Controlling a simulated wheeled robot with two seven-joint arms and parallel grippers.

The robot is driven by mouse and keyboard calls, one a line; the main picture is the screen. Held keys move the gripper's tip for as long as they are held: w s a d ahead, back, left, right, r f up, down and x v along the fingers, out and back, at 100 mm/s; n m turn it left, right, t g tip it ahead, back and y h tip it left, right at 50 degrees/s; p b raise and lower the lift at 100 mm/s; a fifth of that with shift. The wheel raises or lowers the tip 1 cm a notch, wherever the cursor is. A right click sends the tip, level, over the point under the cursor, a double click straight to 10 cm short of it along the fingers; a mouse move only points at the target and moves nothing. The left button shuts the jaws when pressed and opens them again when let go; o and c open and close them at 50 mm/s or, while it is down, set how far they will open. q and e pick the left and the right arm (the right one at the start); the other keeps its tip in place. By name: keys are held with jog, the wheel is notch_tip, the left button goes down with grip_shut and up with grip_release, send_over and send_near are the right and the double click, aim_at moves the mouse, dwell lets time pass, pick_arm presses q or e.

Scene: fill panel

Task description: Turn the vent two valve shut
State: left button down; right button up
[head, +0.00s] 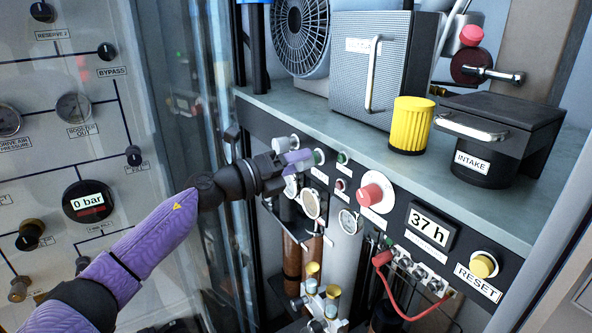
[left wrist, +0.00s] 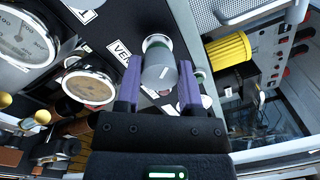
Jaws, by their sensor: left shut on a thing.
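In the left wrist view a grey round valve knob (left wrist: 160,74) with a white mark and a green ring at its base sits between my purple fingers. My left gripper (left wrist: 161,84) is shut on this knob, one finger on each side. A label beginning "VE" (left wrist: 121,50) is partly hidden, so its number cannot be read. In the head view my left gripper (head: 302,160) reaches the dark panel from the left and mostly covers the held knob. Another pale knob (head: 285,143) shows just above the fingers. My right gripper is out of view.
Round gauges (head: 312,204) sit below the gripper. To the right are a red knob (head: 371,194), a "37 h" display (head: 429,228) and a yellow reset button (head: 483,265). The shelf above holds a yellow knurled cap (head: 411,125) and an intake box (head: 498,135).

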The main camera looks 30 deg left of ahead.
pick_arm(q)
jog(key=m+b, duration=0.1)
jog(key=m, duration=0.1)
jog(key=m+b, duration=0.1)
jog(key=m, duration=0.1)
jog(key=shift+f+m+b, duration=0.2)
jog(key=shift+m+b, duration=0.1)
jog(key=shift+d+m+g+b, duration=0.1)
jog(key=shift+m+g+b, duration=0.2)
jog(key=shift+m+b, duration=0.95)
jog(key=shift+r+m, duration=0.1)
jog(key=shift+m, duration=0.55)
jog(key=shift+c, duration=1.1)
grip_release()
jog(key=shift+r, duration=0.1)
